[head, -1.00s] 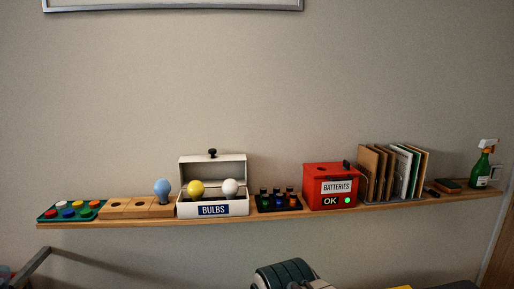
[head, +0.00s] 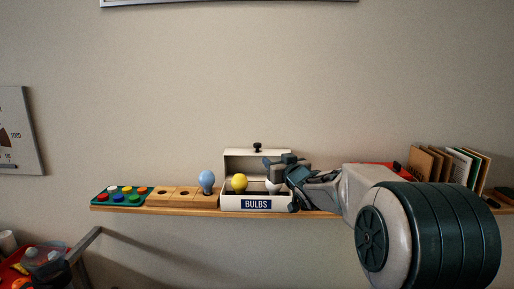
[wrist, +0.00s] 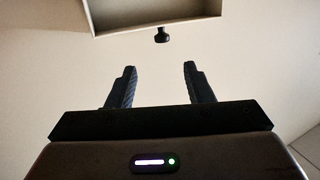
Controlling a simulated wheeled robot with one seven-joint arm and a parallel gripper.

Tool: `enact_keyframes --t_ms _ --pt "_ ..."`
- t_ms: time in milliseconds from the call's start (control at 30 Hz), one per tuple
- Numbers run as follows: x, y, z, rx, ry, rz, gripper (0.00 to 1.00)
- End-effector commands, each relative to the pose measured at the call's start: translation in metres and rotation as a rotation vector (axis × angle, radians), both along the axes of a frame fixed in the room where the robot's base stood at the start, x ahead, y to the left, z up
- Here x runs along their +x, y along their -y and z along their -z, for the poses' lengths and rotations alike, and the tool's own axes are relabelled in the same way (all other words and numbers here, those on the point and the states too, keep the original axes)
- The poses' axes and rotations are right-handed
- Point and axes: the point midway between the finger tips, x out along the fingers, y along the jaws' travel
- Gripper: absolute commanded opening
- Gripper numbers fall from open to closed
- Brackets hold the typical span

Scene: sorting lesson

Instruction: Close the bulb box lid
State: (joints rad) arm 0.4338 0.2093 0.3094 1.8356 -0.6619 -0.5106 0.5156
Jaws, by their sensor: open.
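The white bulb box (head: 233,202), labelled BULBS, stands on the wall shelf with its lid (head: 240,158) raised upright at the back. A black knob (head: 257,147) sits on the lid's top edge. A yellow bulb (head: 239,182) and a white bulb (head: 273,187), partly hidden by my gripper, are in the box. My gripper (head: 272,170) is at the right part of the box, in front of the lid. In the wrist view my gripper (wrist: 156,72) is open and empty. The lid (wrist: 150,14) and its knob (wrist: 162,35) show beyond the fingertips, apart from them.
A blue bulb (head: 207,180) stands in a wooden block (head: 172,197) left of the box. A green tray (head: 107,198) of coloured pieces is farther left. Upright folders (head: 450,166) stand at the right. My arm hides much of the shelf (head: 160,209) right of the box.

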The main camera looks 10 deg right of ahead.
Motion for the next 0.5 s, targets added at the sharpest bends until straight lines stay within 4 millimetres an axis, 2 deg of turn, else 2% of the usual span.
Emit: enact_keyframes --t_ms 267,500 --pt "0.023 -0.005 -0.005 0.015 0.027 -0.022 0.47" --pt "0.062 -0.013 -0.005 0.015 0.025 -0.023 0.47"
